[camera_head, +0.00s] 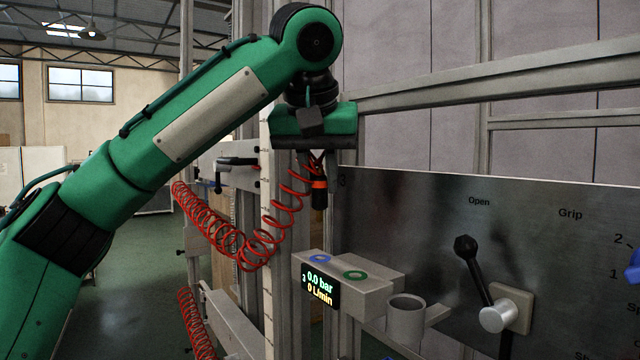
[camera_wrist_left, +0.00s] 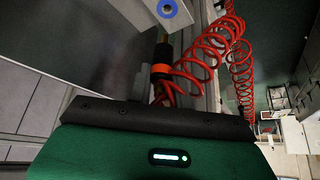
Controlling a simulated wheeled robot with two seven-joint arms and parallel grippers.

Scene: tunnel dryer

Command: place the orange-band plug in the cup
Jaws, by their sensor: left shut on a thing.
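The orange-band plug (camera_head: 319,196) is black with an orange band and hangs roughly upright below my left gripper (camera_head: 316,154), which is shut on it. A coiled red hose runs from its upper end. In the left wrist view the plug (camera_wrist_left: 161,58) shows past the dark edge of the gripper; the fingertips are hidden there. The grey cup (camera_head: 406,322) is open at the top and sits lower and to the right in the head view, apart from the plug. My right gripper is not in view.
A grey block with a blue ring (camera_head: 320,258), a green ring (camera_head: 354,275) and a display (camera_head: 320,288) stands beside the cup. A black-knobbed lever (camera_head: 475,270) projects from the metal panel (camera_head: 400,220) at right. The coiled red hose (camera_head: 225,235) loops left of the plug.

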